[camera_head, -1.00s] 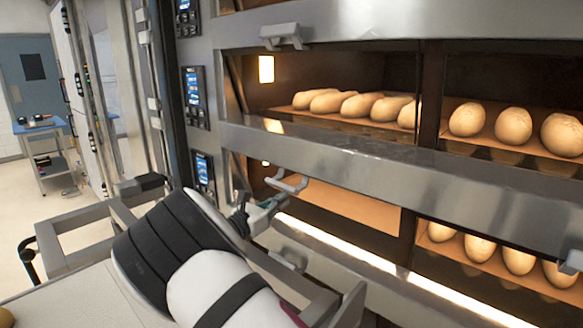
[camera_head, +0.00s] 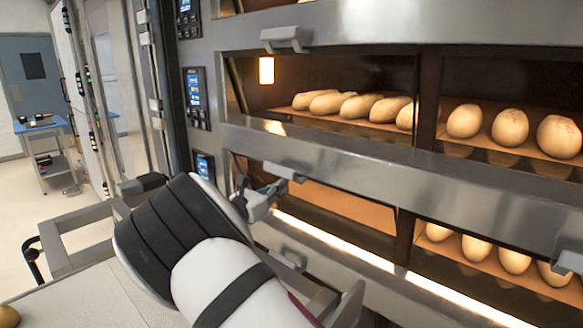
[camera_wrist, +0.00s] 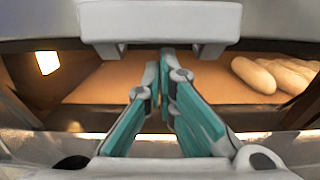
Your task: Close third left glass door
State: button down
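The third left oven opening (camera_head: 340,200) shows an orange-lit baking deck with no loaves visible in its left part. Its light grey handle (camera_head: 284,172) is just under the steel rail; the same handle (camera_wrist: 160,22) spans the top of the wrist view. My gripper (camera_head: 280,187) is at the left of this opening, just below the handle. In the wrist view its green-sided fingers (camera_wrist: 160,72) point into the opening, tips together, nothing seen between them. Whether the fingers touch the handle is unclear. The glass itself is hard to make out.
The deck above holds several loaves (camera_head: 350,104), with another handle (camera_head: 285,38) on its upper rail. Loaves (camera_head: 475,248) lie in the right compartment beside the opening. Control panels (camera_head: 196,95) line the oven's left post. A blue-topped cart (camera_head: 40,124) stands far left.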

jog(key=f+p+v, duration=0.1)
jog(key=v, duration=0.6)
dwell(0.3)
dwell(0.8)
jog(key=s+d+r+m+g+y, duration=0.25)
jog(key=s+d+m+g, duration=0.35)
jog(key=d, duration=0.6)
jog(key=s+d+r+m+g+y, duration=0.25)
jog(key=s+d+m+g, duration=0.25)
jog(key=s+d+m, duration=0.45)
jog(key=s+r+m+t+y, duration=0.1)
jog(key=s+m+y, duration=0.3)
jog(key=s, duration=0.9)
jog(key=s+r+m+t+y, duration=0.1)
jog(key=s+r+m+y, duration=0.2)
jog(key=s+m, duration=0.4)
jog(key=s+y, duration=0.1)
jog(key=s, duration=0.5)
jog(key=shift+s+d+t+y, duration=0.3)
jog(key=shift+s+t, duration=0.1)
